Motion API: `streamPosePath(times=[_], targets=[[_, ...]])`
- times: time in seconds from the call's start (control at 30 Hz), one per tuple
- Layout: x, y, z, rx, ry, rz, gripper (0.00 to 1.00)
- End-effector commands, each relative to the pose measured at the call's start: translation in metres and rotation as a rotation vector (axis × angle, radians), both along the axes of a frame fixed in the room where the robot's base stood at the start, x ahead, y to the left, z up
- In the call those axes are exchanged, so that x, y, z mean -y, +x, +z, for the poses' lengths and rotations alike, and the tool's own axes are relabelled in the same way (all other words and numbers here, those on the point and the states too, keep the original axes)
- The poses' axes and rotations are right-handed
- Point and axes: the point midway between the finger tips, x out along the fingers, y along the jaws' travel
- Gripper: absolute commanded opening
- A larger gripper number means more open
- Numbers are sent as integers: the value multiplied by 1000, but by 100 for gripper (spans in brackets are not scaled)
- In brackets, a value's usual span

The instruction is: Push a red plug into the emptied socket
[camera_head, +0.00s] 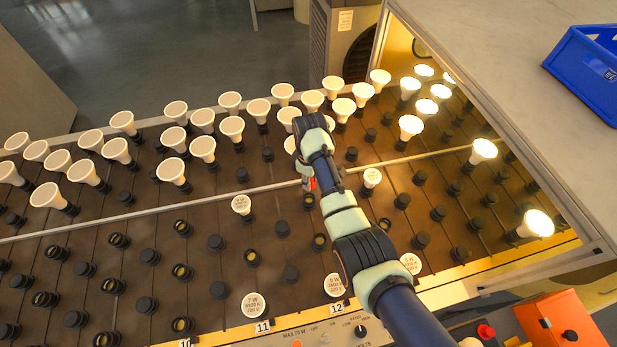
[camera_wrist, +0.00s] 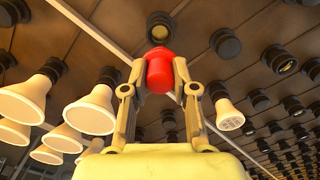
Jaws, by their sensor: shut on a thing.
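My gripper (camera_wrist: 158,62) is shut on a red plug (camera_wrist: 160,75), which sits between the two fingertips in the wrist view. In the head view the red plug (camera_head: 311,185) shows as a small patch beside my arm's end, partly hidden by it. An open black socket (camera_wrist: 165,22) with a yellowish inside lies just beyond the plug's far end in the wrist view. The plug's end overlaps its lower edge in the picture, and I cannot tell whether they touch. The plug is outside the socket's mouth as seen here.
White bulbs (camera_wrist: 90,112) stand close on the left in the wrist view, and a single bulb (camera_wrist: 228,114) on the right. A pale rail (camera_head: 130,217) crosses the dark board. Lit bulbs (camera_head: 484,150) stand at the right, and an orange box (camera_head: 560,320) at the front right.

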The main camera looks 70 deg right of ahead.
Motion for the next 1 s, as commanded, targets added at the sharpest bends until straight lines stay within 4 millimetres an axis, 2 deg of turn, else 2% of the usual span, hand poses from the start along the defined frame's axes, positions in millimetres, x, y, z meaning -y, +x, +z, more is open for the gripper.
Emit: streamPosePath(times=[0.4, 1.0], targets=[[0, 0, -46, 0, 0, -1, 1], [0, 0, -51, 0, 0, -1, 1]])
